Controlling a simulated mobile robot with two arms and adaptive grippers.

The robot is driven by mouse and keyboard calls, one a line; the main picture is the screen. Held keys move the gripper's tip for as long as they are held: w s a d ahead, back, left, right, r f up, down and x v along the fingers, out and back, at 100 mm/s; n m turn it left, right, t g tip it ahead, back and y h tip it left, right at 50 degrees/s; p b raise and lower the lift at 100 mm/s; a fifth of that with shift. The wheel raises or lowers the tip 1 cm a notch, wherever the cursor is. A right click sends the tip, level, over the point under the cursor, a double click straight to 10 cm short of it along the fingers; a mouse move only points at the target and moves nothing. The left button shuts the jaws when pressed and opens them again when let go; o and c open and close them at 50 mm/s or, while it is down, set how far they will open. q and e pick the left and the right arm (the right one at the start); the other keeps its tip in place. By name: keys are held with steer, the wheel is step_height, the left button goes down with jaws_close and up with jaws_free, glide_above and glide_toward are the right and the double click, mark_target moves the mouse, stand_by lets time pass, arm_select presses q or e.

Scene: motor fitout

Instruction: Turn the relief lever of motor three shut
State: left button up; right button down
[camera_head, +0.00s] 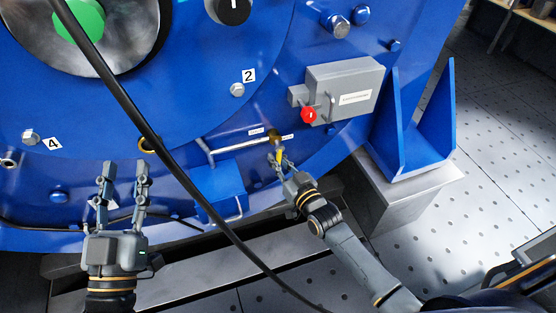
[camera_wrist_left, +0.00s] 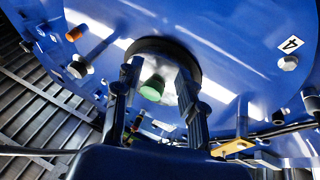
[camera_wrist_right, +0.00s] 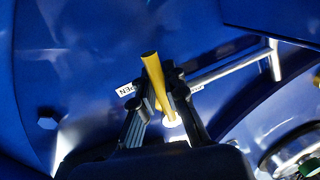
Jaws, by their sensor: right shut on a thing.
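The relief lever (camera_head: 276,136) is a yellow handle on the small pipe low on the blue motor housing. My right gripper (camera_head: 282,166) reaches up to it and is shut on it. In the right wrist view the yellow lever (camera_wrist_right: 152,66) stands between the closed fingers (camera_wrist_right: 160,95), its tip beyond them. A label reading partly "PEN" (camera_wrist_right: 125,89) lies beside it; a second label is mostly hidden behind a finger. My left gripper (camera_head: 124,180) is open and empty in front of the lower left housing.
A grey box with a red knob (camera_head: 309,114) sits above and right of the lever. A blue box (camera_head: 220,190) is at its lower left. A black cable (camera_head: 180,170) crosses the head view. Bolts numbered 2 and 4 stud the housing.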

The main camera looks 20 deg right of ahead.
arm_select(q)
steer(key=shift+f, duration=0.1)
arm_select(e)
steer(key=shift+a, duration=0.1)
steer(key=shift+a+m, duration=0.2)
steer(key=shift+m, duration=0.4)
arm_select(q)
step_height(320, 180, down, 8)
steer(key=a+g+y+p, duration=0.1)
steer(key=g+y, duration=0.1)
steer(key=g, duration=0.2)
steer(key=shift+w+g+p, duration=0.25)
steer(key=shift+g+p, duration=0.15)
arm_select(e)
steer(key=a+r+m+t+h, duration=0.2)
steer(key=a+r+m+h, duration=0.1)
steer(key=m, duration=1.4)
steer(key=shift+s+a+r+m+t, duration=0.15)
steer(key=shift+a+r+m+t, duration=0.25)
steer(key=shift+r, duration=0.4)
arm_select(q)
steer(key=shift+w, duration=0.1)
arm_select(e)
steer(key=c, duration=1.4)
jaws_free()
steer(key=shift+r, duration=0.2)
